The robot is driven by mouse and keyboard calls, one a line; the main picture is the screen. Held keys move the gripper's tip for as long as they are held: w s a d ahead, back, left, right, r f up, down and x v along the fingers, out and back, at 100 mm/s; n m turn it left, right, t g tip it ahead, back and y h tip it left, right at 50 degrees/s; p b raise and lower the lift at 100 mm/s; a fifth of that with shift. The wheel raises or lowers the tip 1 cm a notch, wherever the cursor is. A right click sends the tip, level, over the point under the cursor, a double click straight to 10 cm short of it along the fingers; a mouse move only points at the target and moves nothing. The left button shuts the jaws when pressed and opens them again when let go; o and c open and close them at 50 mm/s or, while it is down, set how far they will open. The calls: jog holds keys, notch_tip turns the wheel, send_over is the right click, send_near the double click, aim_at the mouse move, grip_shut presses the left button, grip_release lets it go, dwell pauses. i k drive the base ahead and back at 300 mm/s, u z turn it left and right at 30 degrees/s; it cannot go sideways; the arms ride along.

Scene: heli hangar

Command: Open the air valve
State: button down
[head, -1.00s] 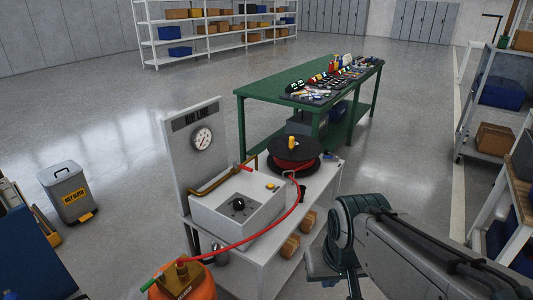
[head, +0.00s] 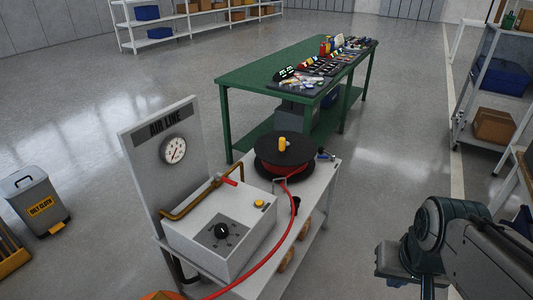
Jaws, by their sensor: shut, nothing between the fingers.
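The air valve shows in the head view as a small red lever (head: 229,181) on a brass pipe (head: 190,207). The pipe runs along the back of a white box (head: 205,250), beside the upright AIR LINE panel (head: 145,165). The lever appears to lie across the line of the pipe. A round white gauge (head: 173,149) is mounted on the panel. My arm is at the lower right, apart from the valve. Its gripper fingers are not in the picture.
The box stands on a white bench with a hose reel (head: 300,165) and a red hose (head: 268,258) along its right side. A green table (head: 235,82) stands behind. A grey bin (head: 38,203) is at left. Open floor lies between bench and right shelves.

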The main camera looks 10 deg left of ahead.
aim_at(217, 178)
jog(key=u, duration=0.5)
jog(key=i, duration=0.85)
jog(key=u, duration=0.8)
